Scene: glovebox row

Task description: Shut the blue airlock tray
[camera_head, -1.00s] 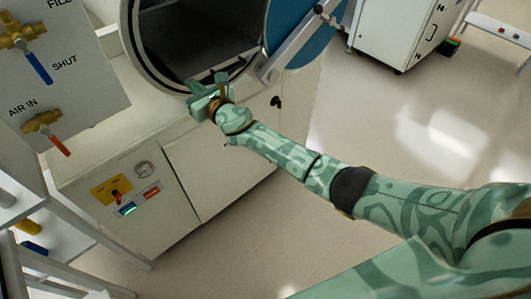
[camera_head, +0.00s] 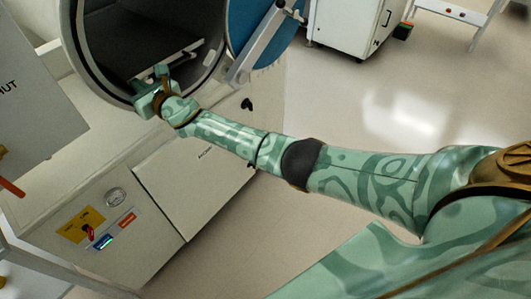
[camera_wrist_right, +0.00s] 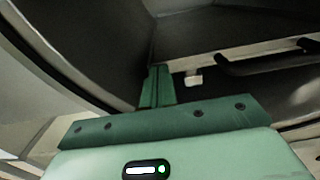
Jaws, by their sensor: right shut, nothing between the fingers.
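The airlock chamber (camera_head: 108,96) is a round metal opening at the upper left of the head view, with its blue round door (camera_head: 245,22) swung open to the right. A flat dark tray (camera_head: 150,57) with a pale front edge lies inside it. No blue shows on the tray itself. My right gripper (camera_head: 160,72) is shut and empty at the chamber mouth, by the tray's front edge. In the wrist view, its fingers (camera_wrist_right: 157,85) are just in front of the tray's pale edge (camera_wrist_right: 240,49); I cannot tell if they touch. My left gripper is not in view.
A dark bar (camera_wrist_right: 268,63) runs below the tray edge in the wrist view. A cabinet with a yellow switch panel (camera_head: 80,225) is below. Open floor (camera_head: 380,110) lies to the right.

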